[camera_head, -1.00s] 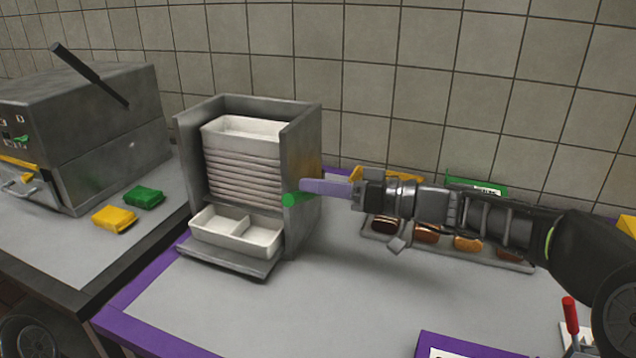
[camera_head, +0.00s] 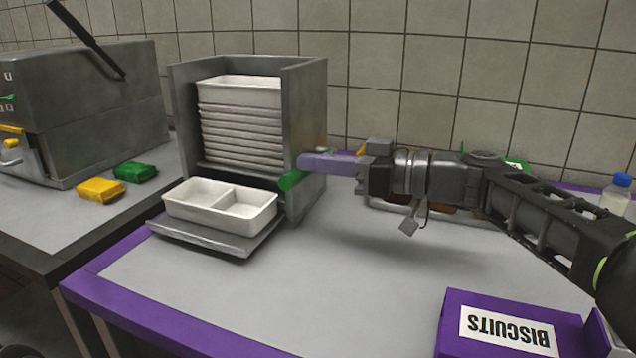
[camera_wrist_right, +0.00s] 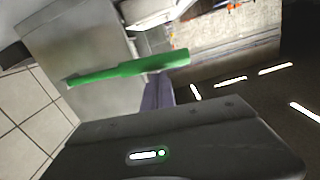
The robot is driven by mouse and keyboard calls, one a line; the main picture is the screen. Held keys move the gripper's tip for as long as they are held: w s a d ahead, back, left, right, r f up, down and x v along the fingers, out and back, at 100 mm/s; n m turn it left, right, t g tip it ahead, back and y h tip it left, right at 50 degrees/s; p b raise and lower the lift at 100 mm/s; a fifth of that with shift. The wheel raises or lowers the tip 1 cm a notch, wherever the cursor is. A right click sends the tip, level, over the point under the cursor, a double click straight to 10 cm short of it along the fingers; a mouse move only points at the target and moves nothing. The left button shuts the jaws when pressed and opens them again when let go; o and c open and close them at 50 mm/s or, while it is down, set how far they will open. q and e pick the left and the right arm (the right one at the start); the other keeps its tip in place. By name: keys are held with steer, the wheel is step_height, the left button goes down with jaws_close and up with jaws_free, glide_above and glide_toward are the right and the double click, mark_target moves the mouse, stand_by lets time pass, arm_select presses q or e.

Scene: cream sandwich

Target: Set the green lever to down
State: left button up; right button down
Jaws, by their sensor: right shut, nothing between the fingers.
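The green lever (camera_head: 289,181) sticks out from the right side wall of a grey tray dispenser (camera_head: 305,110). In the head view its near end shows just below and left of my right fingertips. In the right wrist view the green lever (camera_wrist_right: 130,68) is a long bar running across the dispenser's grey side. My right gripper (camera_head: 302,163), with purple fingers, is shut and empty, right beside the lever. The fingers (camera_wrist_right: 157,95) also show next to the bar in the wrist view; I cannot tell whether they touch it. My left gripper is not in view.
A two-part white tray (camera_head: 218,206) lies on the dispenser's front ledge, below a stack of trays (camera_head: 242,125). A purple biscuits box (camera_head: 510,325) stands at the front right. Yellow (camera_head: 100,190) and green (camera_head: 135,172) packets lie left. The middle tabletop is clear.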

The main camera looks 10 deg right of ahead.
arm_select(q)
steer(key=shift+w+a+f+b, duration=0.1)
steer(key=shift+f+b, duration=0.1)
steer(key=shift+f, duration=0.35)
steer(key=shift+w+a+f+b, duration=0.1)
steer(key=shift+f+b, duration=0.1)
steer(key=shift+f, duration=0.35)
arm_select(e)
steer(key=shift+s+f, duration=0.1)
steer(key=shift+f, duration=0.25)
